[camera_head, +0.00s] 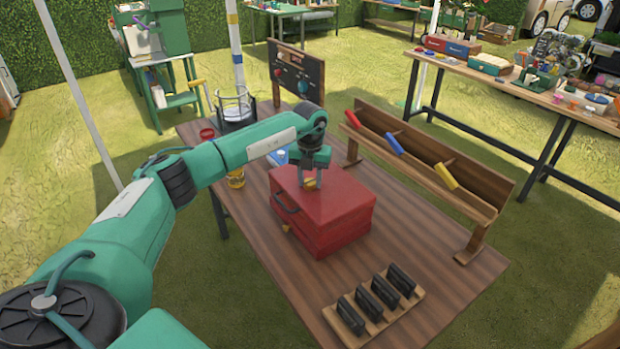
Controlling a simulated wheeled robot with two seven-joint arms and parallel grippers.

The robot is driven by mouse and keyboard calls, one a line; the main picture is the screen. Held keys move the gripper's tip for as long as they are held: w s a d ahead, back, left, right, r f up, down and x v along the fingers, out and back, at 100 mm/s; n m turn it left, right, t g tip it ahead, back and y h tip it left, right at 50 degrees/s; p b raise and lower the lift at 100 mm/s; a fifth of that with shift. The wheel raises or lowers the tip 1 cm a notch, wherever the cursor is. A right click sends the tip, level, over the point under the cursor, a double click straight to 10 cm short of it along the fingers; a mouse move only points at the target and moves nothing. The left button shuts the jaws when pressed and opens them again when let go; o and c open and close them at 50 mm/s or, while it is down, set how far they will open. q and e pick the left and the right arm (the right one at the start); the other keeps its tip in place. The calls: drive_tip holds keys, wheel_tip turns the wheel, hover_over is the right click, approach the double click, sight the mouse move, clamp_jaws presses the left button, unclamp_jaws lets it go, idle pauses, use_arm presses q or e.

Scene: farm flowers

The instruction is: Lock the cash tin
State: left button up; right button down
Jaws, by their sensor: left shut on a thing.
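The red cash tin (322,212) stands on the brown wooden table, its lid down. A dark handle (285,201) is on its left-facing side, and a small yellow piece (286,228) shows low on that side. My left gripper (310,185) points down over the tin's lid. It is shut on a small yellow thing (311,183), which is partly hidden by the fingers. I cannot tell whether that thing touches the lid. My right gripper is not in view.
A wooden rack (425,165) with red, blue and yellow pieces stands right of the tin. A wooden tray (372,308) with several black blocks lies in front.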

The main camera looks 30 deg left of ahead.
sight(310, 181)
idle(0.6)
use_arm(q)
drive_tip(key=o, duration=1)
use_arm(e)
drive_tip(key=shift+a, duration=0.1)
use_arm(q)
wheel_tip(310, 181, up, 14)
drive_tip(key=b, duration=0.3)
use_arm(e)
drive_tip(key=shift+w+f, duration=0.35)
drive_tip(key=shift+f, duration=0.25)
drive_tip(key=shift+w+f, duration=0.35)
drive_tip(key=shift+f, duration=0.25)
use_arm(q)
drive_tip(key=shift+f, duration=0.1)
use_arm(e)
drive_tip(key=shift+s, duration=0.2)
